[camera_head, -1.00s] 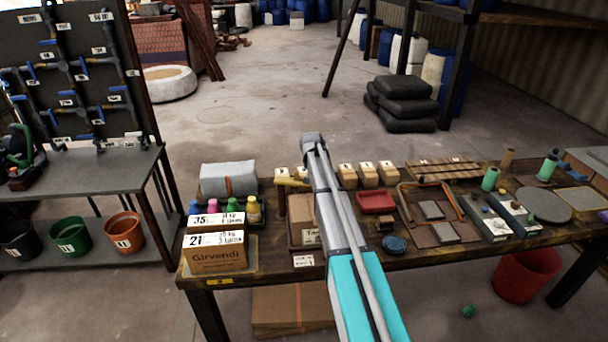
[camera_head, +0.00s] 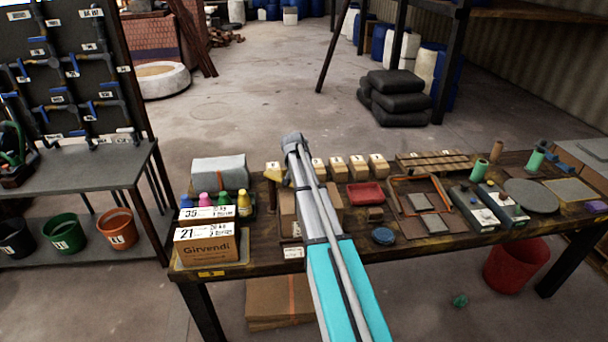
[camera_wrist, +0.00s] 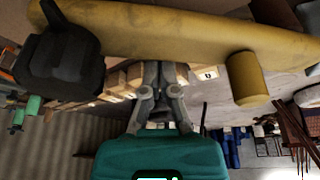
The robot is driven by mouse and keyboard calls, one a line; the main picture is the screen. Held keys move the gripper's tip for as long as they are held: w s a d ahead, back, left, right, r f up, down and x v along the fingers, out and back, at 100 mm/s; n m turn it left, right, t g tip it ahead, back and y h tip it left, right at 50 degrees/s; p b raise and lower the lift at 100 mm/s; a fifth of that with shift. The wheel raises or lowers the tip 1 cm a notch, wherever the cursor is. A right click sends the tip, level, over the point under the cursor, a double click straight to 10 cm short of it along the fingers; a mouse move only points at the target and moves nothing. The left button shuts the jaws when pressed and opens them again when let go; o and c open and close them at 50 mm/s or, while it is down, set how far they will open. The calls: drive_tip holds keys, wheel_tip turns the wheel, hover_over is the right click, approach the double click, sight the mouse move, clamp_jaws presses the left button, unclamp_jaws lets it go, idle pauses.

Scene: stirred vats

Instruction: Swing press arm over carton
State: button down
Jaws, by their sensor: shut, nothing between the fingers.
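The yellow press arm (camera_wrist: 200,32) spans the top of the wrist view, very close to the camera. A black knob (camera_wrist: 62,58) is at its left end and a yellow cylinder (camera_wrist: 247,78) juts from its right part. My gripper (camera_wrist: 162,82) is shut and empty, its fingertips beside the press arm's edge; I cannot tell whether they touch it. In the head view only a short yellow piece of the press arm (camera_head: 272,175) shows left of my arm, which hides the gripper. The printed Girvendi carton (camera_head: 205,247) stands at the table's left front; another brown carton (camera_head: 288,212) is partly hidden behind my arm.
Coloured bottles (camera_head: 225,202) and a grey wrapped bundle (camera_head: 219,172) stand behind the printed carton. Small boxes, a red tray (camera_head: 365,193) and a blue round piece (camera_head: 383,236) lie right of my arm.

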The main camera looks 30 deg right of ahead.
drive_tip(key=shift+s+a+f, duration=0.1)
drive_tip(key=shift+s+a, duration=0.1)
drive_tip(key=shift+s, duration=0.15)
drive_tip(key=shift+w+d, duration=0.1)
drive_tip(key=shift+w, duration=0.05)
wheel_tip(320, 180, up, 10)
drive_tip(key=p, duration=0.9)
drive_tip(key=shift+w+d+f, duration=0.2)
drive_tip(key=shift+w+d, duration=0.1)
drive_tip(key=shift+d, duration=0.15)
idle(0.7)
